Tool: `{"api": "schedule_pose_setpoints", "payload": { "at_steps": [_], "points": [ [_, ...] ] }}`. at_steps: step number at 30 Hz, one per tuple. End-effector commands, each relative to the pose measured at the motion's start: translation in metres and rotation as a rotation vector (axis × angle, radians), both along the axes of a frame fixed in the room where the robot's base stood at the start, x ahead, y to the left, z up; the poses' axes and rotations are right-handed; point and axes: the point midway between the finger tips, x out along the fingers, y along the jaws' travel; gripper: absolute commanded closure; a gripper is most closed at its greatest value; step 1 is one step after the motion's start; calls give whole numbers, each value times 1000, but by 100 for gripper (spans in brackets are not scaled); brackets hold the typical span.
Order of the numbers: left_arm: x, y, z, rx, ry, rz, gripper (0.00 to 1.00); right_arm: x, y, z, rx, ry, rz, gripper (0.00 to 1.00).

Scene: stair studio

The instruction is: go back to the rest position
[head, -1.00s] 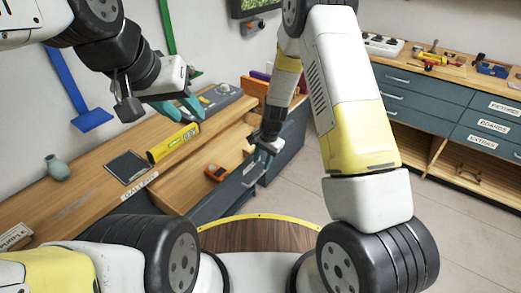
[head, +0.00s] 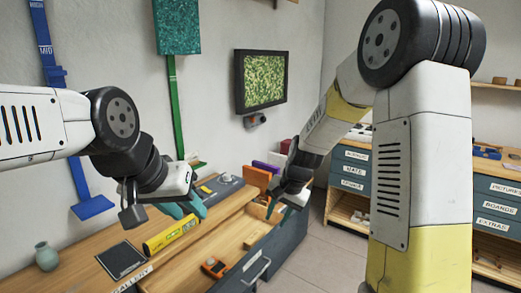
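My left gripper (head: 187,207) comes in from the left and hangs over the long wooden bench. My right gripper (head: 284,208) hangs lower near the middle, by the far end of the open drawer (head: 268,266). My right arm is raised and fills much of the right side of the view.
The bench carries a green vase (head: 46,256), a dark square pad (head: 122,260) and a yellow level (head: 171,236). An orange tool (head: 214,267) lies in the open drawer. Labelled cabinets (head: 351,170) stand behind at right. Grey floor (head: 315,258) shows between.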

Motion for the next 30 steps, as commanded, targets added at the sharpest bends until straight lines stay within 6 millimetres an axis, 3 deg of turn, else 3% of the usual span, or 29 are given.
{"api": "schedule_pose_setpoints", "payload": {
  "at_steps": [1, 3, 12, 16, 21, 25, 30],
  "points": [
    [0, 0, 0, 0, 0, 0, 64, -10, -8, 26, 3, -34, 23, 68],
    [0, 0, 0, 0, 0, 0, 64, -27, -17, 54, -1, -73, 63, 68],
    [0, 0, 0, 0, 0, 0, 64, -116, -57, 142, -70, -244, 226, 68],
    [0, 0, 0, 0, 0, 0, 64, -157, -73, 162, -121, -310, 286, 68],
    [0, 0, 0, 0, 0, 0, 64, -197, -86, 173, -185, -369, 341, 68],
    [0, 0, 0, 0, 0, 0, 64, -213, -91, 175, -213, -389, 362, 68],
    [0, 0, 0, 0, 0, 0, 64, -217, -93, 175, -222, -394, 370, 68]
  ]
}}
